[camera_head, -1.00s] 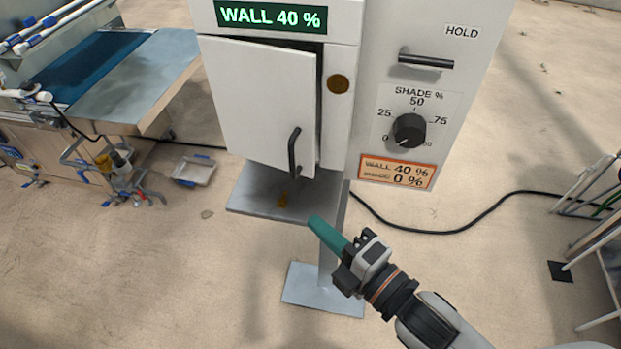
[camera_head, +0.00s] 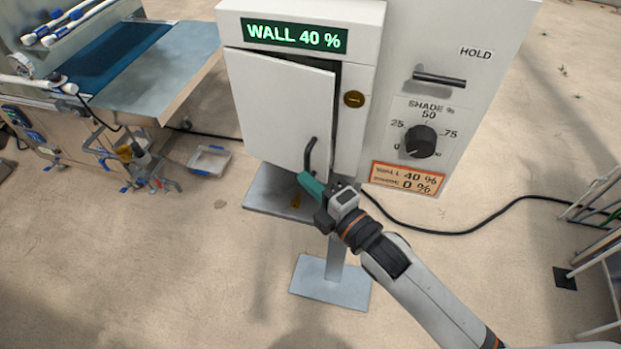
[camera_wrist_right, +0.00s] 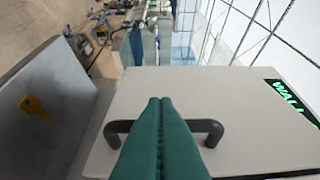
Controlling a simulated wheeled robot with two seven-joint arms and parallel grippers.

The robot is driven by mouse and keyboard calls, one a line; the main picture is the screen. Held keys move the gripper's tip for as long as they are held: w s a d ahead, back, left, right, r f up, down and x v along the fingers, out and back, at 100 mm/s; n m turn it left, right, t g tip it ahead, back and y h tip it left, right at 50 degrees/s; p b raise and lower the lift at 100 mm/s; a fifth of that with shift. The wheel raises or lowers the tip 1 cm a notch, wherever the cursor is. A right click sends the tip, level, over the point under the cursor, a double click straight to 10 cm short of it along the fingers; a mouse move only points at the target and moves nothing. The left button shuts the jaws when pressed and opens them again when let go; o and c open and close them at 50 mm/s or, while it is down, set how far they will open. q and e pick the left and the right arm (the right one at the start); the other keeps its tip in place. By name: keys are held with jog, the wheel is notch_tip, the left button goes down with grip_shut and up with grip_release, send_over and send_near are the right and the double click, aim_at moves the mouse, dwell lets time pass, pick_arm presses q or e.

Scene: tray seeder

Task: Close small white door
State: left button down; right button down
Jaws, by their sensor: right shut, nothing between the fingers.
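The small white door (camera_head: 277,107) hangs partly open on the white cabinet below the "WALL 40 %" display, hinged at its left with a dark gap along its top and right edge. Its dark bar handle (camera_head: 310,155) is near the lower right corner. My right gripper (camera_head: 306,180) is shut and empty, its green fingertips at the handle's lower end. In the right wrist view the shut fingers (camera_wrist_right: 158,105) lie across the middle of the handle (camera_wrist_right: 208,130), in front of the white door (camera_wrist_right: 225,100); I cannot tell whether they touch. My left gripper is not in view.
A grey shelf (camera_head: 262,198) juts out below the door, with a yellow key-like piece (camera_wrist_right: 35,107) on it. A brass lock disc (camera_head: 354,99) is right of the door. A dial (camera_head: 420,141) and a bar handle (camera_head: 440,79) are farther right. A black cable crosses the floor.

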aim_at(325, 170)
jog(key=shift+a, duration=0.1)
jog(key=w+d, duration=0.3)
jog(key=shift+w, duration=0.1)
jog(key=shift+r, duration=0.15)
dwell(0.3)
